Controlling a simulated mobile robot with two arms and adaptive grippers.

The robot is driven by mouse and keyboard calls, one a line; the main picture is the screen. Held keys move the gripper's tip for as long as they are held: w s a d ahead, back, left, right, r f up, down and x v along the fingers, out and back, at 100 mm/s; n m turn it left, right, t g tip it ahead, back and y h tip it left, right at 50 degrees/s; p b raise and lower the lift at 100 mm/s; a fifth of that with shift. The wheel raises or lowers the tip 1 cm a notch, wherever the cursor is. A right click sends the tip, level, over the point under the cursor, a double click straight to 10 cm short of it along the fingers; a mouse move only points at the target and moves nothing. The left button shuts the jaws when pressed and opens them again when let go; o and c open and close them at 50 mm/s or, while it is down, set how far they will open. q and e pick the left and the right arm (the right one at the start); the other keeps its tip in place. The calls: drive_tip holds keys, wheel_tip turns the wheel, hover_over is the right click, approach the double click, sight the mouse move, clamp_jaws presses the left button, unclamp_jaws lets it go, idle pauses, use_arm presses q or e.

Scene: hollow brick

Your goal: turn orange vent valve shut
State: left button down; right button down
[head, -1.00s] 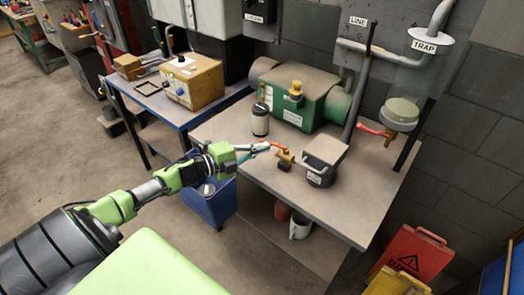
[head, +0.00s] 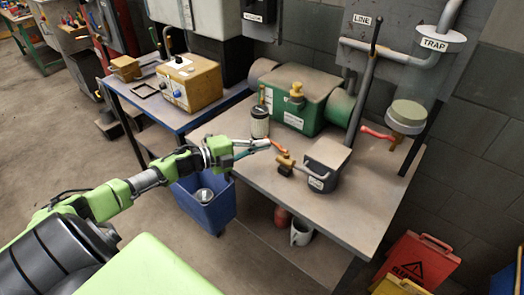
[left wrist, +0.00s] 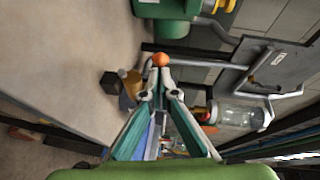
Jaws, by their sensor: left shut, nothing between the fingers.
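The orange vent valve is a small brass fitting (head: 285,162) with an orange lever (head: 279,147), beside a dark grey block on the bench. My left gripper (head: 268,144) is shut and empty, its tips close to the lever's free end in the head view. In the left wrist view the gripper's fingers (left wrist: 157,82) converge just below the lever's round orange end (left wrist: 160,59); the brass body (left wrist: 131,86) is to their left. I cannot tell whether the tips touch the lever. My right gripper is not in view.
The dark grey block (head: 327,160) stands right of the valve. A canister (head: 260,122) and a green machine (head: 310,100) are behind. A red-handled valve (head: 378,134) hangs under the trap bowl (head: 407,115). The bench front (head: 310,212) is clear.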

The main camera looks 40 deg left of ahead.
use_arm(q)
drive_tip(key=shift+w+a, duration=0.2)
drive_tip(key=shift+a+r, duration=0.1)
idle(0.4)
